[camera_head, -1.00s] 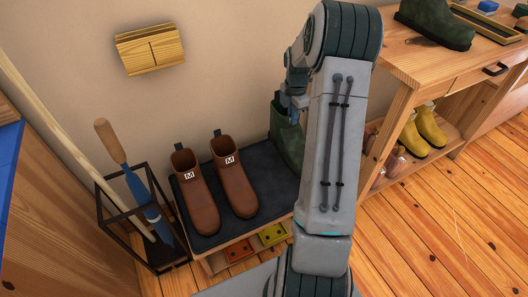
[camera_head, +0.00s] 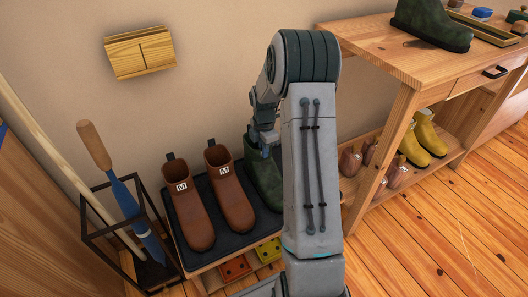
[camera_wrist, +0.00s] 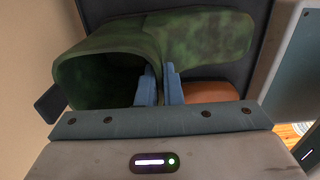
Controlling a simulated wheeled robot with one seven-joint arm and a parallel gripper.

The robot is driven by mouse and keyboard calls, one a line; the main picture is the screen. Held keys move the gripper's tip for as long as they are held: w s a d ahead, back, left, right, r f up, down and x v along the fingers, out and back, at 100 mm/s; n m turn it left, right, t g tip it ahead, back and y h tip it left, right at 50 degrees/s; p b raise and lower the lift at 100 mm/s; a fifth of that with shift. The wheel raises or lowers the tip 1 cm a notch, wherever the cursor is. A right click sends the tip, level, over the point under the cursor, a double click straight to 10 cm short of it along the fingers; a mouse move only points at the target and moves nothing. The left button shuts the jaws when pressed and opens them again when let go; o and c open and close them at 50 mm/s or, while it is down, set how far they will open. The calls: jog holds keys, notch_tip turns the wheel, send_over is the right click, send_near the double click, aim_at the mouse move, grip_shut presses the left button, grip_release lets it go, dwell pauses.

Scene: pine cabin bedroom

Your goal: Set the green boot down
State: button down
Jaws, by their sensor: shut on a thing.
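My gripper (camera_head: 262,143) is shut on the upper edge of a dark green boot (camera_head: 262,182). In the wrist view the fingers (camera_wrist: 160,86) pinch the shaft wall beside the boot's open top, and the mottled green boot (camera_wrist: 205,35) extends to the upper right. The boot is at the right part of a dark mat (camera_head: 228,240), just right of two brown boots marked M (camera_head: 190,215). My arm hides its lower part, so I cannot tell whether its sole touches the mat. A matching green boot (camera_head: 430,28) stands on the wooden bench (camera_head: 385,62).
A black wire stand (camera_head: 110,240) with a blue, wooden-handled tool (camera_head: 135,205) is left of the mat. Yellow boots (camera_head: 420,140) and brownish shoes (camera_head: 350,160) sit on the bench's lower shelf. A wooden box (camera_head: 140,52) hangs on the wall. Open floor lies at the right.

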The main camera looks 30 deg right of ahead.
jog(key=c, duration=1.6)
grip_release()
notch_tip(320, 180, up, 11)
jog(key=p, duration=0.4)
jog(key=s+a+r+m, duration=0.4)
jog(key=s+a+r, duration=0.1)
jog(key=r, duration=0.1)
jog(key=s+a+r+m, duration=0.1)
jog(key=s+a+m, duration=0.2)
jog(key=s, duration=0.4)
jog(key=s+a+r+m, duration=0.1)
jog(key=s+a+m, duration=0.3)
jog(key=s+m, duration=0.2)
jog(key=s+a+r+m+t, duration=0.1)
jog(key=s+a+m, duration=0.3)
jog(key=s, duration=0.4)
jog(key=shift+a+r+m+p, duration=0.1)
jog(key=shift+r+m+p, duration=0.2)
jog(key=shift+m, duration=0.3)
